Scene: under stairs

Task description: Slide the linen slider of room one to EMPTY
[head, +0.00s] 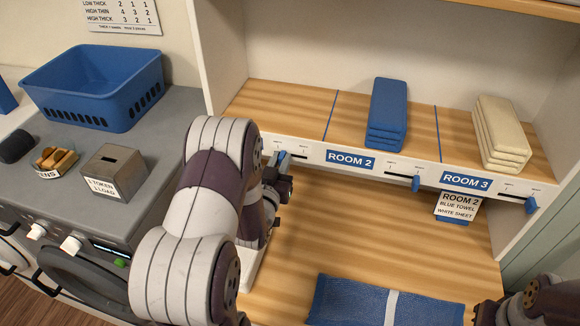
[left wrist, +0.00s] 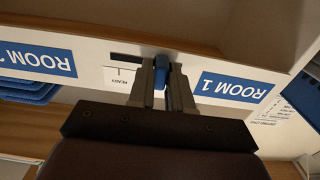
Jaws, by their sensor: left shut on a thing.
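The room one slider is a small blue knob (head: 281,157) on the white shelf front, left of the ROOM 2 label. In the left wrist view its blue knob (left wrist: 161,70) stands between the two fingers of my left gripper (left wrist: 160,82), which is shut on it. In the head view my left gripper (head: 284,172) is partly hidden by its arm. The dark slot (left wrist: 125,56) and READY label (left wrist: 122,78) show beside the fingers, upside down. No EMPTY label can be read; the gripper covers that part. My right gripper (head: 487,312) is only partly in view at lower right, its jaws unclear.
Two more blue slider knobs (head: 416,183) sit along the shelf front. Folded blue towels (head: 388,112) and cream linens (head: 502,132) lie on the shelf. A blue basket (head: 95,85) and token box (head: 114,170) stand left.

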